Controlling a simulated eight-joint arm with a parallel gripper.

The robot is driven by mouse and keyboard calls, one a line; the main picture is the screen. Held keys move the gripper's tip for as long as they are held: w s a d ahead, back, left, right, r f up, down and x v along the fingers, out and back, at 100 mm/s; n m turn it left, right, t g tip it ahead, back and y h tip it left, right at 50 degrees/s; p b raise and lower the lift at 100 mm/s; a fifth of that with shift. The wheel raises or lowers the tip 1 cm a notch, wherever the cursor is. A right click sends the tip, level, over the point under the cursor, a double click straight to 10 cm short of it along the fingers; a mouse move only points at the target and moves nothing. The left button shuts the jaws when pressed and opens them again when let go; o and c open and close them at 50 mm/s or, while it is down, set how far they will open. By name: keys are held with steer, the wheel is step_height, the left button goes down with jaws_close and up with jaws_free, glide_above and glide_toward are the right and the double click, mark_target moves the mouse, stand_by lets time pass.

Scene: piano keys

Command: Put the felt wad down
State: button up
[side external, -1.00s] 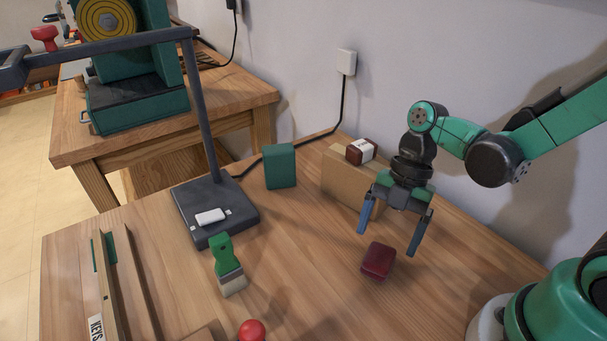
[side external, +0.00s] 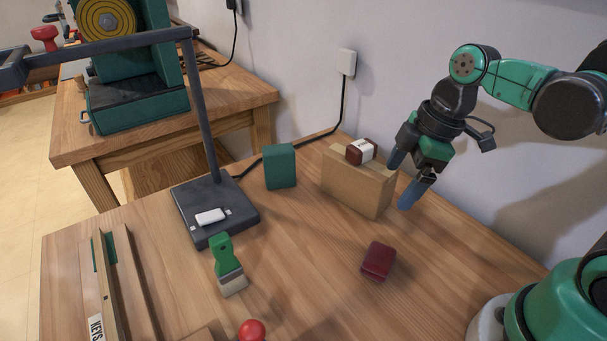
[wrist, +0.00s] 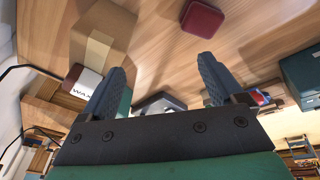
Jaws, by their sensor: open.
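A dark red, rounded block (side external: 378,261), which looks like the felt wad, lies flat on the wooden table. It also shows at the top of the wrist view (wrist: 202,18), beyond my fingertips. My gripper (side external: 402,180) is open and empty, tilted, above and behind the block, close to the tan box. In the wrist view, its two blue-grey fingers (wrist: 165,66) stand wide apart with nothing held between them. The block is apart from both fingers.
A tan box (side external: 356,188) with a wax block (side external: 361,151) on top stands by the wall. A green block (side external: 280,166), a dark lamp base (side external: 240,213), a brush (side external: 228,265) and a red ball (side external: 252,330) are to the left. Table around the red block is clear.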

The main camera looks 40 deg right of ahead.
steer(key=m+t, duration=0.1)
steer(key=m, duration=0.2)
steer(key=w+r+m+t+h, duration=0.1)
steer(key=m+t, duration=0.1)
steer(key=m, duration=0.2)
steer(key=m+t, duration=0.1)
steer(key=m, duration=0.3)
steer(key=shift+w+d+r+t+h, duration=0.15)
steer(key=shift+w+r+t+h, duration=0.05)
steer(key=shift+r+t+h, duration=0.1)
stand_by(0.4)
